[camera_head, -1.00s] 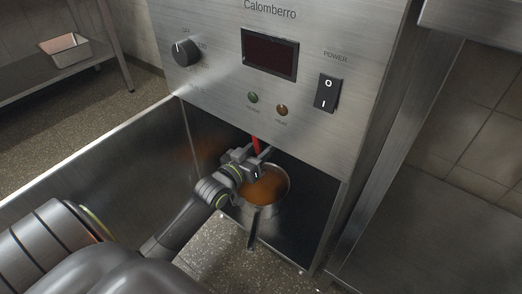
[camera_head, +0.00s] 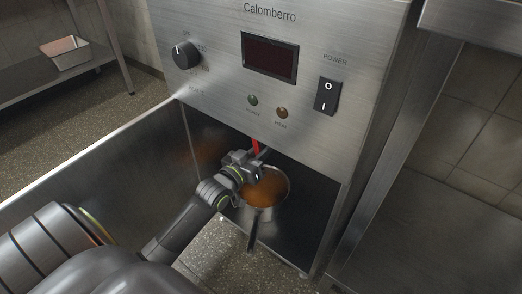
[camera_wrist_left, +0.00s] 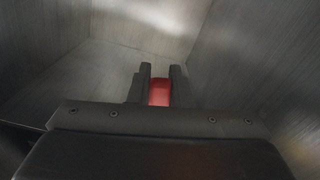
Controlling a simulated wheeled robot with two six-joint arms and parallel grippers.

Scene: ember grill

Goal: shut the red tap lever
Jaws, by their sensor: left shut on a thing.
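The red tap lever (camera_head: 256,146) shows below the front panel of the machine, in the open bay. My left gripper (camera_head: 257,156) is at the lever, and its fingers hide part of it. In the left wrist view the red lever (camera_wrist_left: 160,92) lies between the two dark fingertips of my left gripper (camera_wrist_left: 160,74), which is shut on it. The tap's spout is hidden. A metal pot (camera_head: 262,215) with orange-brown liquid (camera_head: 268,188) stands just below the gripper, its handle pointing to the front. My right gripper is not in view.
The machine's steel panel (camera_head: 215,85) carries a knob (camera_head: 186,54), a dark display (camera_head: 269,56), two lamps and a power switch (camera_head: 327,96). The opened steel door (camera_head: 110,165) stands at the left. A steel counter is at the right; a shelf with a tray (camera_head: 65,52) is far left.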

